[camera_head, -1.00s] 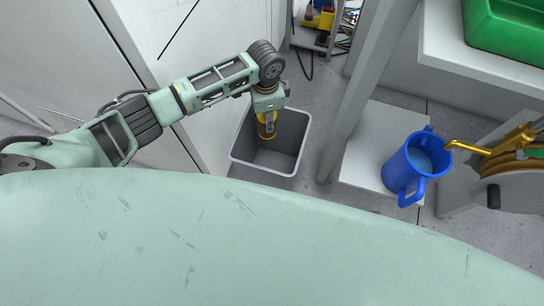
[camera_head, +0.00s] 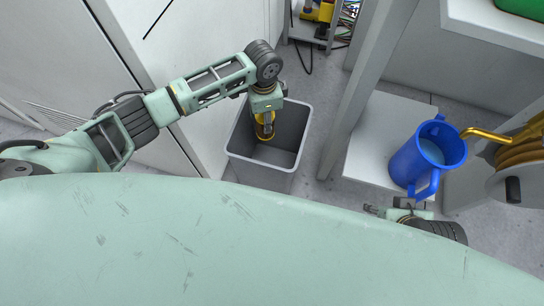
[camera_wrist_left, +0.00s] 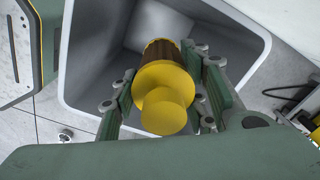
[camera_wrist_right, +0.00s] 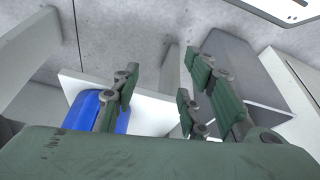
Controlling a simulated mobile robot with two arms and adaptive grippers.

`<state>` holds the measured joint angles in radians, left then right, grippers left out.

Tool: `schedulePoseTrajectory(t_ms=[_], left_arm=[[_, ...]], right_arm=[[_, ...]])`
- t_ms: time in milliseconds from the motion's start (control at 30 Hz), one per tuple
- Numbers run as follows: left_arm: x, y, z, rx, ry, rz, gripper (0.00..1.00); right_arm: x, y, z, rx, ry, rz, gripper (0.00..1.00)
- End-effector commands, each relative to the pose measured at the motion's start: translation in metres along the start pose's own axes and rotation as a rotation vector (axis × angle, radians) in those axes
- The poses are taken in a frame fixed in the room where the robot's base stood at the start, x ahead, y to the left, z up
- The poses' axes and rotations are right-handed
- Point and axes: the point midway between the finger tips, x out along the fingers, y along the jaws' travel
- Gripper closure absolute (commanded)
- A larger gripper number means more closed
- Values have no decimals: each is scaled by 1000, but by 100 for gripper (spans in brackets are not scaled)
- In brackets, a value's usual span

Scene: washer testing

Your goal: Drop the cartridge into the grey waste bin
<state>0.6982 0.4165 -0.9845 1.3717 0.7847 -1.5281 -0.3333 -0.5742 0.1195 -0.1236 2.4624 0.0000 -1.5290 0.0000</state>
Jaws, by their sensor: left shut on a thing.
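The cartridge, yellow with a dark brown body, is held in my left gripper (camera_head: 264,122). In the left wrist view the fingers (camera_wrist_left: 165,90) are shut on both sides of the cartridge (camera_wrist_left: 165,117), its yellow end towards the camera. The grey waste bin (camera_head: 262,172) stands on the floor, its open mouth around and below the gripper. Its grey wall also fills the back of the left wrist view (camera_wrist_left: 76,62). In the head view much of the cartridge is hidden by the gripper. My right gripper (camera_wrist_right: 160,98) is open and empty; it shows in the head view (camera_head: 378,212) near the blue jug.
A blue jug (camera_head: 408,163) with liquid stands on a white ledge (camera_head: 370,145), under a brass spout (camera_head: 485,134). A grey post (camera_head: 350,95) rises between bin and ledge. A white panel (camera_head: 185,75) is close beside my left arm. A shelf with cables (camera_head: 325,30) is behind.

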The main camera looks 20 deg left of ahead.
Motion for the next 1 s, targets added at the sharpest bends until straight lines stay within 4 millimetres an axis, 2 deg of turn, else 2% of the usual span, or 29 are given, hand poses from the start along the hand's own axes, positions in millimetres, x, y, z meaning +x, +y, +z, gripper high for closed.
schedulePoseTrajectory(t_ms=[333,367,600,867,1000], left_arm=[[1,0,0,0,1,0,90],[1,0,0,0,1,0,56],[2,0,0,0,0,0,37],[2,0,0,0,-1,1,37],[-8,0,0,0,1,0,37]], right_arm=[[-3,0,0,0,5,0,60],[-3,0,0,0,5,0,60],[-3,0,0,0,6,0,60],[-3,0,-1,0,6,0,60],[-3,0,-1,0,6,0,60]])
